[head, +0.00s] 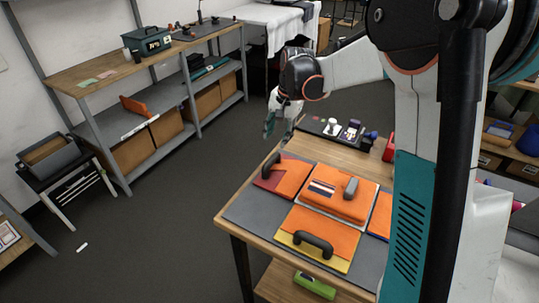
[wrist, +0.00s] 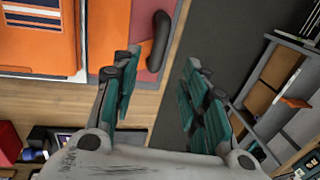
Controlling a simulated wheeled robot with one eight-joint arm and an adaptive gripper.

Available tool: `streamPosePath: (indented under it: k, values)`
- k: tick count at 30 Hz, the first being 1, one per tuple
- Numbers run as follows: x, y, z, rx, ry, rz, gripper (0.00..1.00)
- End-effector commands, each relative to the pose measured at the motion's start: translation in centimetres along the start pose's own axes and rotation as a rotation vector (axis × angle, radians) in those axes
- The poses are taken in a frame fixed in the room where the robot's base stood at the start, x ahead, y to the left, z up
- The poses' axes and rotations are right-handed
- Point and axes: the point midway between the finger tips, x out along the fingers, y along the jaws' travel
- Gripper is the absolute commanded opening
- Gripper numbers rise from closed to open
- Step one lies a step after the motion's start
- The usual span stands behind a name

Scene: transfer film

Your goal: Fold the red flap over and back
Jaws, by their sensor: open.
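A flat panel with a red margin, the red flap (head: 267,183), lies at the left of a pale-edged center board (head: 333,205) on the table. Its orange part reaches toward the board, and a dark arched handle (head: 271,163) stands near its outer edge. In the wrist view the red flap (wrist: 146,22) and its dark handle (wrist: 160,40) show at the top, just beyond the left fingers. My gripper (head: 279,124) is open and empty, raised beyond the table's far left edge. In the wrist view my gripper (wrist: 160,72) has its teal fingers apart, with mostly floor between them.
A yellow-edged flap (head: 290,240) with a dark handle lies at the front, and a blue-edged flap (head: 380,213) at the right. Small items sit on a dark tray (head: 328,130) at the table's back. A shelf (head: 160,100) stands left across open floor.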

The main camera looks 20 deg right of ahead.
Motion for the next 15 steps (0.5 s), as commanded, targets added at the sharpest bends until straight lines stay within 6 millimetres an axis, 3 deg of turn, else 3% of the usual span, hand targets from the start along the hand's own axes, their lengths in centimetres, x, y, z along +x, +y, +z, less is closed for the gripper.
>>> streamPosePath:
  k: [9, 15]
  values:
    - [6.5, 0.0, 0.0, -0.002, 0.001, -0.001, 0.41]
    - [9.8, 0.0, 0.0, -0.002, 0.001, -0.001, 0.41]
